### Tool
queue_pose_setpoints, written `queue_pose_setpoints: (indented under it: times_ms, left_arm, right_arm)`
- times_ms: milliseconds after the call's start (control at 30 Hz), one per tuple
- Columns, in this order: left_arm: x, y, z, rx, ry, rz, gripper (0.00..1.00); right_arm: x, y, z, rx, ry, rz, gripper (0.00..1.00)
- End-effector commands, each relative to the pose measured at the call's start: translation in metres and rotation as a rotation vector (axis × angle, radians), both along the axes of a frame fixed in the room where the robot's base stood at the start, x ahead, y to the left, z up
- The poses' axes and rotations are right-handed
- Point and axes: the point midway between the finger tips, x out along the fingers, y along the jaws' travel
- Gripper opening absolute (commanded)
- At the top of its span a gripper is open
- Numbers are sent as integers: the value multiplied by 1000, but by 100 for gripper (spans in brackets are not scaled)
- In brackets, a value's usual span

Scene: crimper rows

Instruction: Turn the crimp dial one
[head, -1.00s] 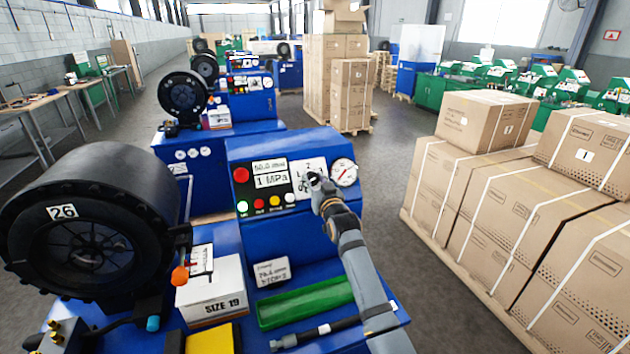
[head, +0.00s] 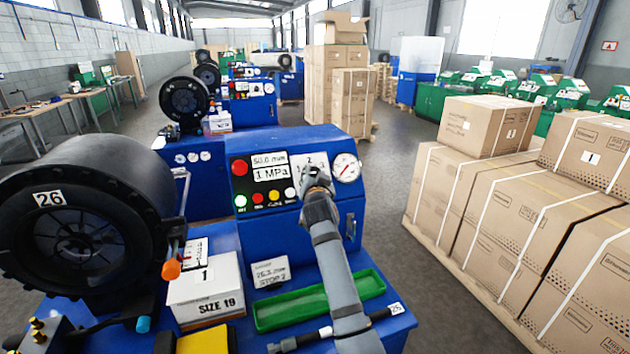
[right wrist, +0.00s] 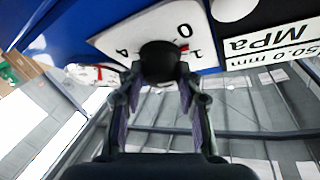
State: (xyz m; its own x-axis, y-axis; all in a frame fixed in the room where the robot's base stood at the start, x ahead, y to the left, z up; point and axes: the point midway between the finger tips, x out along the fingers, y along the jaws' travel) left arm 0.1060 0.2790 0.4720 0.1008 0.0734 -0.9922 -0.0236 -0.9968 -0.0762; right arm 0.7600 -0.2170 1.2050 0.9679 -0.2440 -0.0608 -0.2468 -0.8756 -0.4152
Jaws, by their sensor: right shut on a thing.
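The crimp dial is a black knob (right wrist: 158,58) on a white numbered plate (right wrist: 150,32), seen close up in the right wrist view. In the head view the plate (head: 311,161) is on the blue control box (head: 250,145), and my gripper hides most of the knob. My right gripper (right wrist: 160,80) is shut on the knob, with a finger on either side. In the head view, the right gripper (head: 316,178) reaches the panel from below. Part of the plate's marking is covered, so the dial's exact setting is unclear. My left gripper is not in view.
Beside the plate are a pressure gauge (head: 346,168), a 1 MPa display (head: 269,165), a red button (head: 240,167) and several lamps. Below are a green tray (head: 290,310) and a SIZE 19 box (head: 205,295). The crimper numbered 26 (head: 80,225) stands left; stacked cartons (head: 530,210) stand right.

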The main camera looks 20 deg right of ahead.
Motion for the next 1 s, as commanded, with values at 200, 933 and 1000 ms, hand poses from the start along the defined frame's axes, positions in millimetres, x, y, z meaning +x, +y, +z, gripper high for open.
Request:
queue_pose_setpoints:
  times_ms: [200, 933, 1000]
  left_arm:
    - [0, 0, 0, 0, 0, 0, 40]
    - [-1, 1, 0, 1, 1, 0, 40]
    - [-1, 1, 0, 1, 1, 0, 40]
  right_arm:
    - [0, 0, 1, 1, 0, -1, 3]
    - [0, 0, 19, 3, -4, -1, 58]
    - [0, 0, 34, 2, -5, -1, 58]
